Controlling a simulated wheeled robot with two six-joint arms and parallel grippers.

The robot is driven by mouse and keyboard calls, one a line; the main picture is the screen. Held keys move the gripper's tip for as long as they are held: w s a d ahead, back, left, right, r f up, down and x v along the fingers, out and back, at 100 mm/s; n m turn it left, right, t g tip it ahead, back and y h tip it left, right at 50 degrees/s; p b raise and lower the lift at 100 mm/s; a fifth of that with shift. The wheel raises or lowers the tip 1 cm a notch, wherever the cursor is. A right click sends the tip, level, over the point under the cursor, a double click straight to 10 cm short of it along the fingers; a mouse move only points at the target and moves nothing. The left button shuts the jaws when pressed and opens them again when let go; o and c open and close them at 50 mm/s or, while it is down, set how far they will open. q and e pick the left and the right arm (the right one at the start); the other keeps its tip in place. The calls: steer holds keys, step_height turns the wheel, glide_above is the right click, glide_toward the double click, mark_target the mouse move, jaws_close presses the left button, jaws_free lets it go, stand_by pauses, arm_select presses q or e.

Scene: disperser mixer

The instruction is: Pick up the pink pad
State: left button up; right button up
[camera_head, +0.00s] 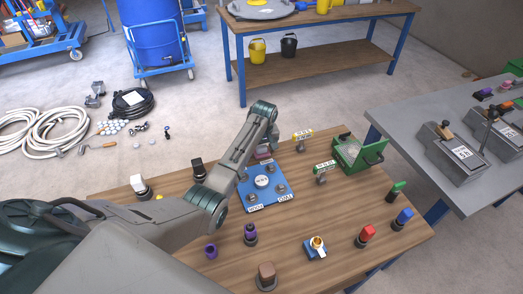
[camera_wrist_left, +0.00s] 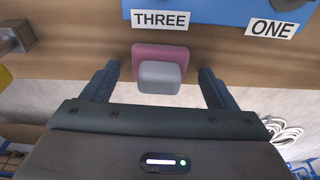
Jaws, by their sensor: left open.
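The pink pad (camera_wrist_left: 185,54) shows in the left wrist view as a flat pink square with a grey rounded block (camera_wrist_left: 160,77) on it. It lies on the wooden table beside the blue board (camera_wrist_left: 200,10), near the label THREE. In the head view the pink pad (camera_head: 263,153) shows in part beyond the blue board (camera_head: 262,200), behind my arm. My left gripper (camera_wrist_left: 158,76) is open, with one finger on each side of the grey block and clear gaps to both. It holds nothing. In the head view the gripper is mostly hidden by its arm. My right gripper is out of view.
The wooden table (camera_head: 330,235) carries several coloured-topped pieces, such as a red one (camera_head: 366,234) and a blue one (camera_head: 402,218). A green box (camera_head: 360,153) stands at its far right corner. A grey table (camera_head: 400,110) stands to the right.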

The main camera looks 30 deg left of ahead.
mark_target(262, 146)
arm_select(q)
steer(key=c, duration=1.1)
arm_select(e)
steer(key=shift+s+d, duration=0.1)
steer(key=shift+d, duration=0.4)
arm_select(q)
steer(key=shift+r, duration=0.1)
